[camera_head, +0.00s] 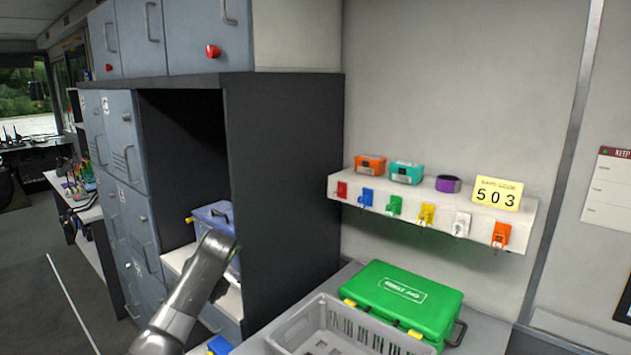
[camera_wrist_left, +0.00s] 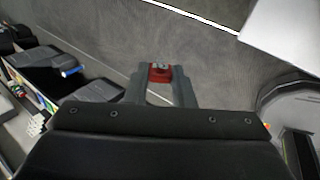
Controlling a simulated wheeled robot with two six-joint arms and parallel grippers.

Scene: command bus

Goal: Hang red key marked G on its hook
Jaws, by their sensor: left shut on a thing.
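In the left wrist view my left gripper (camera_wrist_left: 160,80) is shut on a small red thing, which looks like the red key (camera_wrist_left: 160,71). It is held between the fingertips above the grey floor; any letter on it is too small to read. In the head view my left arm rises from the bottom left, and its gripper and the key do not show there. The white key shelf (camera_head: 420,205) on the wall carries a row of coloured tags with small hooks. My right gripper is not in view.
An orange box (camera_head: 370,165), a teal box (camera_head: 406,172) and a purple item (camera_head: 448,184) stand on the shelf beside a yellow 503 card (camera_head: 497,194). Below are a green case (camera_head: 402,297) and a grey crate (camera_head: 300,323). A dark cabinet side (camera_head: 285,180) stands left of the shelf.

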